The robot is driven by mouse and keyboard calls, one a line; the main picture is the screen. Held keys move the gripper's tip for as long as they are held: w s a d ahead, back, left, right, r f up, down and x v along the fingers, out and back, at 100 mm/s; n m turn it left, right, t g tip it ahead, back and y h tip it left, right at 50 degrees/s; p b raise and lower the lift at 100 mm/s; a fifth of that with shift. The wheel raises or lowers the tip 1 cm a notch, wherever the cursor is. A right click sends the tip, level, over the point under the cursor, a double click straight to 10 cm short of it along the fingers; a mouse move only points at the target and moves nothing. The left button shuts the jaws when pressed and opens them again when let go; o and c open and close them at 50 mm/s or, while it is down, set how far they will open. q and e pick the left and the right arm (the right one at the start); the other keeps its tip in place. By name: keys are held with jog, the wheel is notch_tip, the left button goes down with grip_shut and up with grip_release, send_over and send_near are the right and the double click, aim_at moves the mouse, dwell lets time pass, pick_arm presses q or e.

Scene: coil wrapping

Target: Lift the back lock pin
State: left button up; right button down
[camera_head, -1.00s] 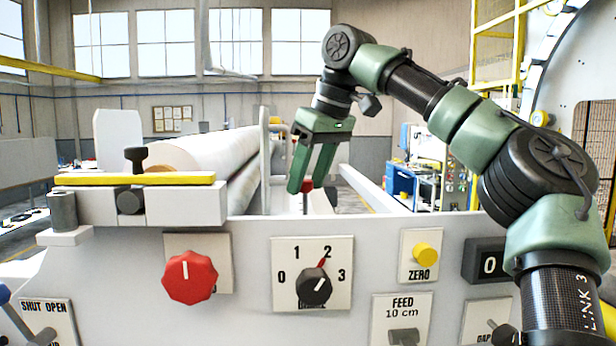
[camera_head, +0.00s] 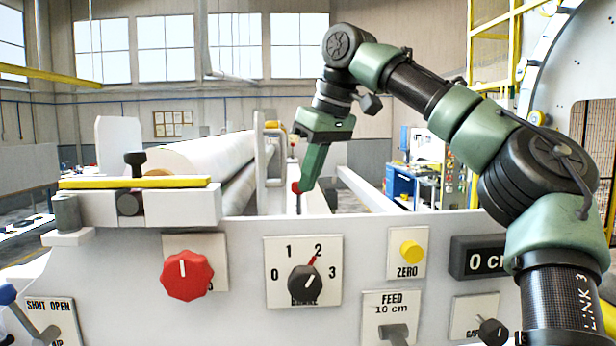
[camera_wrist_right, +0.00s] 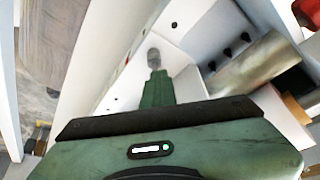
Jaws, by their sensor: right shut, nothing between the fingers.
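A small red-topped part (camera_head: 295,187), which may be the back lock pin, stands on the white frame behind the panel. My right gripper (camera_head: 307,186) points down beside it, its fingers closed together and empty. The red top shows just left of the fingertips; I cannot tell whether they touch. In the right wrist view the closed fingers (camera_wrist_right: 156,78) end at a grey rounded tip above a white surface. A black T-shaped pin (camera_head: 134,160) stands upright by the yellow bar at the near left. My left gripper is not in view.
A white roll (camera_head: 200,152) lies left of my right gripper, with an upright frame (camera_head: 260,160) between. The front panel carries a red knob (camera_head: 187,275), a black dial (camera_head: 304,280) and a yellow button (camera_head: 411,251). A yellow bar (camera_head: 180,182) lies at left.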

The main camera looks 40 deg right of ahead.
jog(key=shift+w+a, duration=0.2)
dwell(0.4)
jog(key=c, duration=1.6)
grip_release()
jog(key=shift+a+r, duration=0.1)
jog(key=shift+a, duration=0.05)
jog(key=o, duration=0.4)
jog(key=shift+a+r, duration=0.1)
jog(key=shift+a, duration=0.2)
jog(key=shift+o, duration=0.2)
jog(key=shift+d, duration=0.1)
